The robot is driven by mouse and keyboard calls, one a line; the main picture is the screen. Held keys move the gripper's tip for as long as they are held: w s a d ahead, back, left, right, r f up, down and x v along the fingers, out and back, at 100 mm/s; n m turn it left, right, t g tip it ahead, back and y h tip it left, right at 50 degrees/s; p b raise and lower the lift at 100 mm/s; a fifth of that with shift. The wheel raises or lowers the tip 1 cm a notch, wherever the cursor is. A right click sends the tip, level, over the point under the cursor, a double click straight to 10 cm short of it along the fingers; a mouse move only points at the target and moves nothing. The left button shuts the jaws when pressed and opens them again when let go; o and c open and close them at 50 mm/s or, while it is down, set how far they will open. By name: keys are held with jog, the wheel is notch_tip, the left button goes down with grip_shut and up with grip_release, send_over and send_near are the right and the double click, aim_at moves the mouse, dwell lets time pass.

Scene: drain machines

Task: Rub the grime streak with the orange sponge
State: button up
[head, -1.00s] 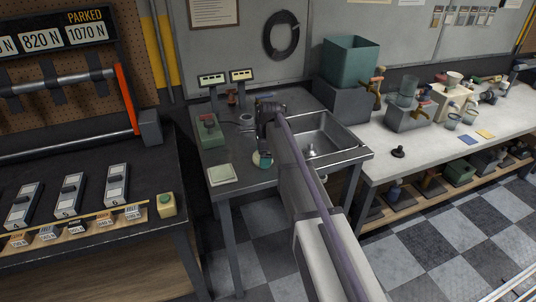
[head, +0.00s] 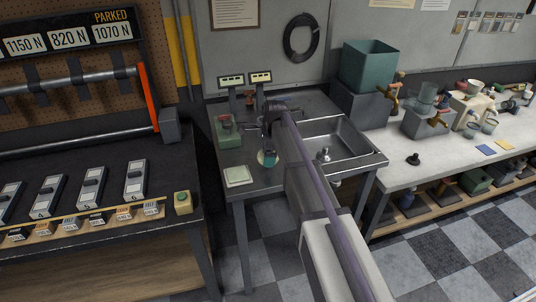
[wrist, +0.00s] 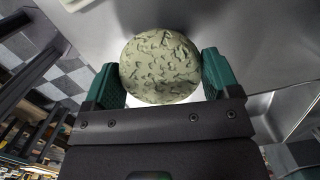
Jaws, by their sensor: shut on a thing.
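My gripper (head: 268,160) is above the front part of the dark bench, left of the sink. In the wrist view its two teal fingers (wrist: 162,85) are shut on a round, mottled, pale olive-green thing (wrist: 160,65). I see no orange on this thing, and I cannot tell whether it is the sponge. I cannot make out an orange sponge elsewhere. I cannot pick out a grime streak; my arm and gripper hide part of the bench.
A steel sink (head: 340,140) is right of my gripper. A pale square pad (head: 238,176) and a green box (head: 227,130) lie to its left. Two small displays (head: 246,79) stand behind. A teal tank (head: 368,66) stands at the back right.

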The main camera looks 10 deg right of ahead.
jog(key=shift+r+p, duration=1)
jog(key=shift+r, duration=0.55)
notch_tip(320, 180, up, 3)
jog(key=p, duration=0.3)
jog(key=shift+r, duration=0.15)
